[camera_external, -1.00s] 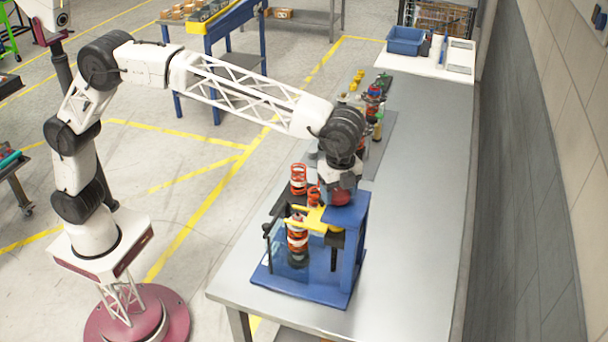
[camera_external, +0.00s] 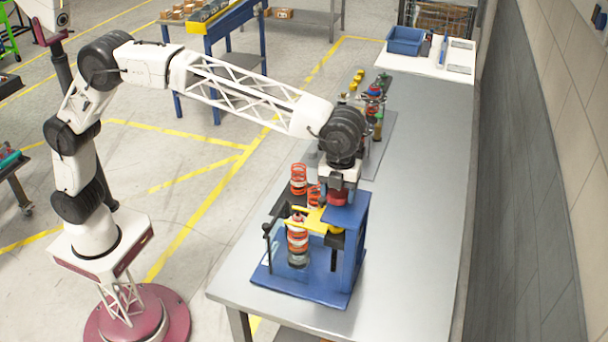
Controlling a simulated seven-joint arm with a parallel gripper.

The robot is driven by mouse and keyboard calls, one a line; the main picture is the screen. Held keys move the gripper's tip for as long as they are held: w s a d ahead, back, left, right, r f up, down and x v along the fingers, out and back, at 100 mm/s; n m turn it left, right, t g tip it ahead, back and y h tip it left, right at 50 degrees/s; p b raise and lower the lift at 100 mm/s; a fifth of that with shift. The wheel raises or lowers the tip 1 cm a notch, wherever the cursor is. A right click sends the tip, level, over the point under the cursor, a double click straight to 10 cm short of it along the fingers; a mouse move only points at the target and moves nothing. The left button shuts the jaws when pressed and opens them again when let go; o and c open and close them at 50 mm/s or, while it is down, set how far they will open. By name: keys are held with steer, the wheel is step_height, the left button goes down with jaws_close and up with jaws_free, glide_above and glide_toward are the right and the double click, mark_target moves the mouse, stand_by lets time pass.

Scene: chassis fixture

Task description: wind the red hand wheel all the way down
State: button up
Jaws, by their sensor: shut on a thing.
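The red hand wheel (camera_external: 337,198) sits on top of the blue chassis fixture (camera_external: 352,235), mostly covered by my gripper. My gripper (camera_external: 338,188) points down over the wheel and is shut on it; the fingertips are small and partly hidden. A yellow fork-shaped arm (camera_external: 308,218) reaches left from the fixture's column. It lies over an orange coil spring (camera_external: 297,240) on a dark damper body, which stands upright at the fixture's front left.
Two more orange springs, one farther back (camera_external: 299,180) and one near the column (camera_external: 314,195), stand behind the yellow arm. Several coloured parts stand on a grey plate (camera_external: 385,140) farther back. The bench (camera_external: 420,220) is clear to the right.

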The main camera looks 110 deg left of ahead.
steer(key=shift+a+m, duration=0.1)
steer(key=shift+m, duration=0.6)
steer(key=m, duration=0.2)
steer(key=shift+m, duration=0.4)
steer(key=m, duration=0.3)
steer(key=shift+m, duration=0.8)
steer(key=m, duration=0.3)
steer(key=shift+m, duration=0.4)
